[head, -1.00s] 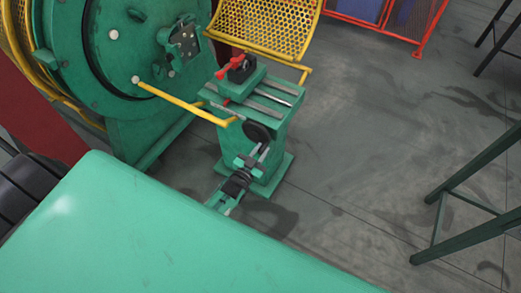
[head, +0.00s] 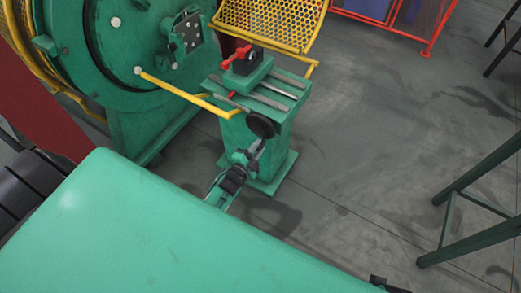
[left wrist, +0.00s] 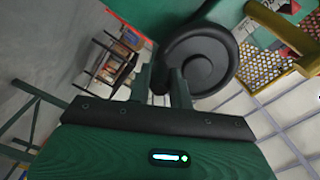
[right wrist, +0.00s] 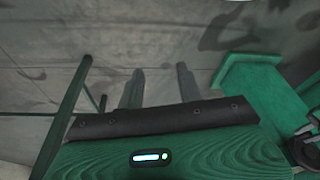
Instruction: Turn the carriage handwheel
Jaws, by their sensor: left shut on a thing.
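The carriage handwheel (head: 261,125) is a black disc on the near side of the green carriage stand (head: 262,150). It shows larger in the left wrist view (left wrist: 207,62), with a round hub and a thick rim. My left gripper (head: 260,146) is at the handwheel's lower edge. In the left wrist view its two fingers (left wrist: 168,82) are close together at the rim's lower left, shut on the handwheel; the exact contact is partly hidden. My right gripper (right wrist: 160,80) has its fingers apart with nothing between them, above the floor.
A yellow bar (head: 180,93) runs from the large green drum housing (head: 110,50) towards the carriage. A yellow mesh guard (head: 270,22) stands behind. A green surface (head: 150,230) fills the near left. A green frame (head: 470,200) stands right, with clear floor between.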

